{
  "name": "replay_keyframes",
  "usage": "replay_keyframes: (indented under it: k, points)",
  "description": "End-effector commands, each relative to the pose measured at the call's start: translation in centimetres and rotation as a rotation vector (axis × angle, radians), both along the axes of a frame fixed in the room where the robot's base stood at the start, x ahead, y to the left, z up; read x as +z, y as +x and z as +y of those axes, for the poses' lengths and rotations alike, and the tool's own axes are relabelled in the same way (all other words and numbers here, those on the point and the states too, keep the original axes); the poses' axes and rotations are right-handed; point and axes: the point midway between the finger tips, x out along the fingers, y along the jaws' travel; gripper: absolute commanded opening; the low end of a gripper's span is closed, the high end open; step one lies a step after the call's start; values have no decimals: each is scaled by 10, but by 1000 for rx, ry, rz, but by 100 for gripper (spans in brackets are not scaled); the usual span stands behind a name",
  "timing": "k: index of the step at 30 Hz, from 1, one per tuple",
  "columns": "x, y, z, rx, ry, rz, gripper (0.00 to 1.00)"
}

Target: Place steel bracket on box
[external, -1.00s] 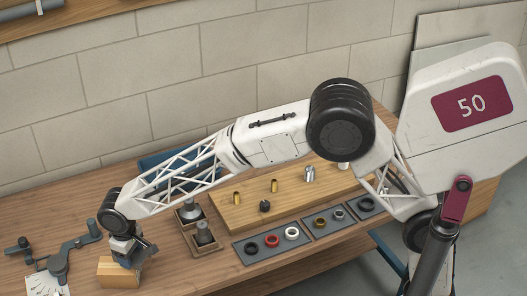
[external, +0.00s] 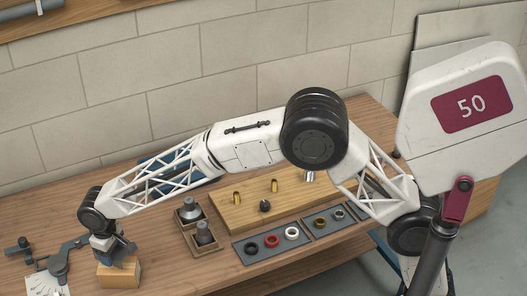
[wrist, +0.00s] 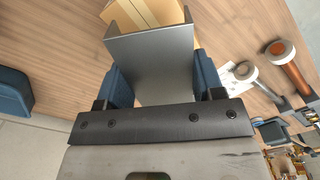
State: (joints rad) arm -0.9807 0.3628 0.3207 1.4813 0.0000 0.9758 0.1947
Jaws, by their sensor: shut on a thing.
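A grey steel bracket (wrist: 152,62), shaped like a channel, sits between the blue finger pads of my gripper (wrist: 163,78) in the wrist view. My gripper is shut on it. The tan box (wrist: 145,12) lies just beyond the bracket's far end, partly covered by it. In the external view my gripper (external: 113,250) is low over the box (external: 118,275), near the left end of the bench. The bracket is hard to separate from the gripper there, and I cannot tell whether it touches the box.
A grey bending tool (external: 60,262) with a crank arm stands close on the left, beside a white printed sheet (external: 48,284). Small trays with dark fittings (external: 204,234) and a wooden board (external: 240,213) are to the right. Bare bench lies between the box and the trays.

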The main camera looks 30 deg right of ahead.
Motion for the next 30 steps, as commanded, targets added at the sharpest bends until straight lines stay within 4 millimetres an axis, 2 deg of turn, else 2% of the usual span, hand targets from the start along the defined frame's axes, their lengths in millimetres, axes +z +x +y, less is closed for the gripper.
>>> replay_keyframes:
  k: [11, 26, 27, 30]
  points:
    - [-32, 0, 0, 0, -1, 1, 34]
    - [-38, 0, 0, 0, -1, 1, 34]
    - [-38, 0, 0, 0, -1, 1, 68]
    - [-37, 0, 0, 0, -1, 1, 83]
